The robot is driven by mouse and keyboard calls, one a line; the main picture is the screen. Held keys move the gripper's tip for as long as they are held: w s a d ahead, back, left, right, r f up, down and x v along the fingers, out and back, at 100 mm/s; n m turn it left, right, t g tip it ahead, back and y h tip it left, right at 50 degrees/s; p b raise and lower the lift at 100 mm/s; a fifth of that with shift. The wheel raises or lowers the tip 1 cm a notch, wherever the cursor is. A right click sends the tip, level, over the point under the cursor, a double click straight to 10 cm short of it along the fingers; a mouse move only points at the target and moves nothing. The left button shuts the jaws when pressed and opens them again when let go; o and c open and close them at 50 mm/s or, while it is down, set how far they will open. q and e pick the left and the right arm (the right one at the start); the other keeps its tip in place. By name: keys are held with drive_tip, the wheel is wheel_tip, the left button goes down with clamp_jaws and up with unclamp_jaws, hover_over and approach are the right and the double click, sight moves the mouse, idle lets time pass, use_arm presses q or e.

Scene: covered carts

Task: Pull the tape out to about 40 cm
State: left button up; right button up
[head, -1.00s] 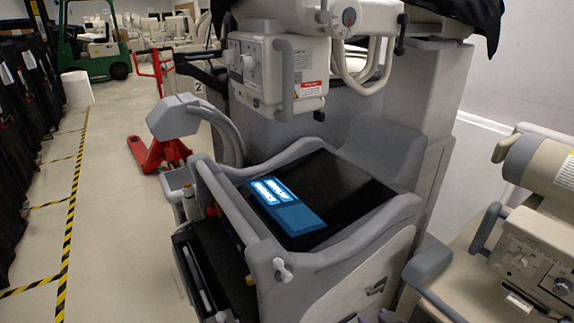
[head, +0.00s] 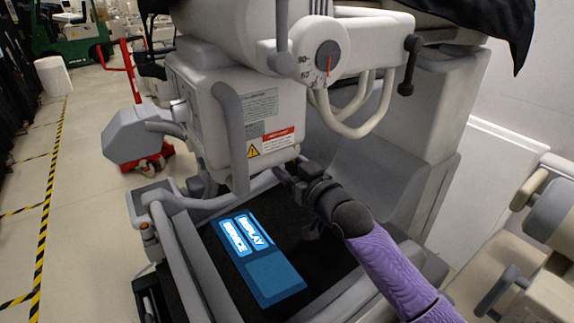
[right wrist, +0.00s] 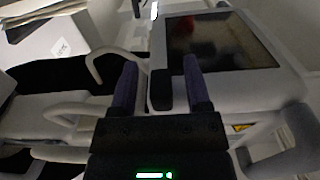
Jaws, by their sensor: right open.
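My right gripper (head: 290,178) reaches in from the lower right in the head view, just below the lower right corner of a grey box-shaped machine head (head: 235,120). My left gripper is not in view.
Below is a dark tray holding a blue panel (head: 272,275) labelled "SERVICE" and "DISPLAY". A beige machine (head: 550,215) stands at right. Open floor (head: 85,180) lies left.

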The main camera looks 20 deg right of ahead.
drive_tip(key=shift+w+a, duration=0.15)
drive_tip(key=shift+w, duration=0.5)
clamp_jaws()
idle(0.6)
drive_tip(key=shift+f, duration=0.1)
idle(0.3)
